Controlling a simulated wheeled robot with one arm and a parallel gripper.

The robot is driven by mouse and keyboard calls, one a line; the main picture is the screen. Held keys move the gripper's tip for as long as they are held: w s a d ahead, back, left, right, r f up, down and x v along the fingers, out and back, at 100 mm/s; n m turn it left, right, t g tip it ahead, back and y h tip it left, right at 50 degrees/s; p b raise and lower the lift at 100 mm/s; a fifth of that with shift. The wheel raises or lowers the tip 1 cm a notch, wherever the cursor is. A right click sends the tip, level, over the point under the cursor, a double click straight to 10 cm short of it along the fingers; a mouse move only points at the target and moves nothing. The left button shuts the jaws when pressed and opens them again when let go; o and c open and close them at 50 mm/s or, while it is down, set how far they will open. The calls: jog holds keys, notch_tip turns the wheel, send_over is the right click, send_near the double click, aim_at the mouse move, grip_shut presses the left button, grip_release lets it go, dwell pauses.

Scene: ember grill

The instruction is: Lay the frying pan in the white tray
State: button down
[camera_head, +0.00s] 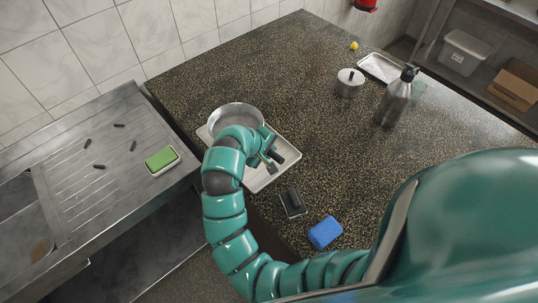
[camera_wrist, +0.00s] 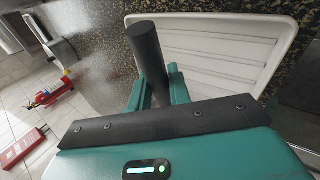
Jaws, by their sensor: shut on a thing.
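The frying pan (camera_head: 236,113) is a round grey metal pan, seen in the head view over the far left part of the white tray (camera_head: 262,180). I cannot tell whether its base touches the tray or hangs just above it. My gripper (camera_head: 270,154) is over the tray, shut on the pan's handle. In the wrist view the dark handle (camera_wrist: 147,50) stands between the two teal fingers of my gripper (camera_wrist: 160,88). The ribbed tray (camera_wrist: 215,45) lies behind it there. My arm hides part of the pan and tray in the head view.
A dark block (camera_head: 292,202) and a blue sponge (camera_head: 325,232) lie near the tray. A lidded pot (camera_head: 349,82), a spray bottle (camera_head: 397,97) and a small metal tray (camera_head: 381,67) stand farther right. A green sponge (camera_head: 162,160) lies on the sink unit. The counter's middle is clear.

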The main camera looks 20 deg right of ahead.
jog(key=shift+w+d+f, duration=0.15)
jog(key=shift+d+f, duration=0.1)
jog(key=shift+f, duration=0.05)
jog(key=shift+a+f+p, duration=0.1)
jog(key=shift+f+p, duration=0.35)
jog(key=shift+f, duration=1)
jog(key=c, duration=1.3)
grip_release()
jog(key=shift+f, duration=0.1)
jog(key=b+v, duration=0.2)
jog(key=v, duration=1)
jog(key=shift+a, duration=0.1)
